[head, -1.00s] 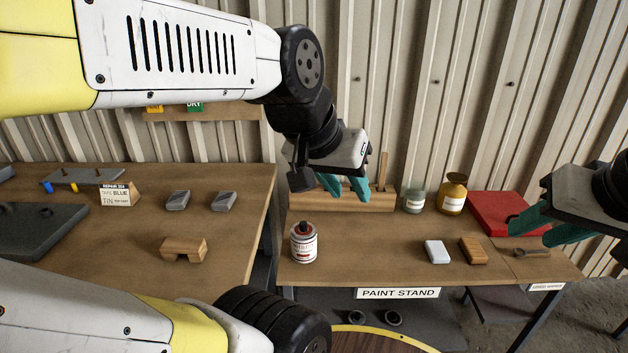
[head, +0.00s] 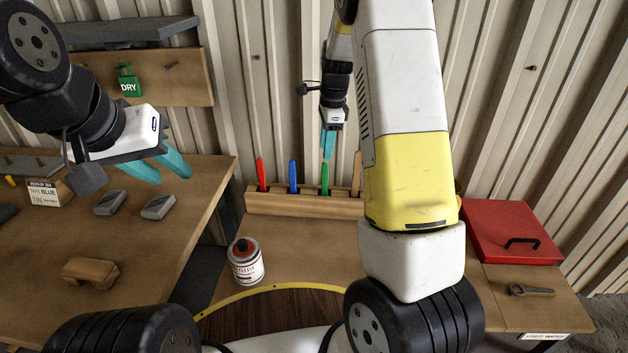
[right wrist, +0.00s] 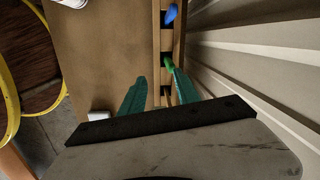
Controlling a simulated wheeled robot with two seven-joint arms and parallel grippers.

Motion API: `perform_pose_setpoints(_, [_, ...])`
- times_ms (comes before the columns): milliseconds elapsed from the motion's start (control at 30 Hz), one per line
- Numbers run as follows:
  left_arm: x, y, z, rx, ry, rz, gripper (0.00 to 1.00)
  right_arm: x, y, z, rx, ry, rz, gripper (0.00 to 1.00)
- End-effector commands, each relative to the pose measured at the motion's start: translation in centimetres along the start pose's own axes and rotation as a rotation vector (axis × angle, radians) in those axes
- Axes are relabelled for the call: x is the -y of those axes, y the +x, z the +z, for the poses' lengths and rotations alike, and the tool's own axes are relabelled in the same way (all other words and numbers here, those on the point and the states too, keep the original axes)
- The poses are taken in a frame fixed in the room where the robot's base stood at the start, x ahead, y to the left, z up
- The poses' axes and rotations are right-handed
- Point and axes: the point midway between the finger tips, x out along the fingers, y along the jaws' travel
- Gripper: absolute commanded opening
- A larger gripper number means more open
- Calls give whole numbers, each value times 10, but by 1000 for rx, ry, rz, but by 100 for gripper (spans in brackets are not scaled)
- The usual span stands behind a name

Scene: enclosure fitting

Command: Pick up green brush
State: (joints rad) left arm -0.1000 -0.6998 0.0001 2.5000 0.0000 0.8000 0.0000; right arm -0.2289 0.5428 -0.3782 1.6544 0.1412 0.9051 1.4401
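The green brush (head: 324,178) stands upright in a slot of the wooden rack (head: 280,205) at the back of the paint stand. Its green handle top also shows in the right wrist view (right wrist: 168,61), between and beyond the fingertips. My right gripper (head: 328,146) is above the brush, fingers pointing down; in the right wrist view its teal fingers (right wrist: 154,72) are apart with nothing between them touching. My left gripper (head: 168,172) hangs over the left bench, fingers apart and empty.
Red (head: 262,175) and blue (head: 293,176) brushes stand left of the green one, a wooden handle (head: 357,172) to its right. The corrugated wall (head: 520,120) is close behind the rack. A paint tin (head: 246,262) stands in front; a red case (head: 512,232) lies right.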

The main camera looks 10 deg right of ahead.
Motion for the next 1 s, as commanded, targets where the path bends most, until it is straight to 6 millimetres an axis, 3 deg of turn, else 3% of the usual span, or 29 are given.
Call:
perform_pose_setpoints(33, [0,0,0,0,0,0,36,8,20,-2,-23,58,22,38])
perform_pose_setpoints(200, [0,0,0,0,0,0,36,23,53,-8,-70,193,49,38])
perform_pose_setpoints(567, [0,0,0,0,0,0,36,24,91,-10,-83,233,56,38])
perform_pose_setpoints(800, [0,0,0,0,0,0,36,20,126,-12,-83,232,58,38])
perform_pose_setpoints(1000, [0,0,0,0,0,0,36,19,140,-13,-82,230,56,38])
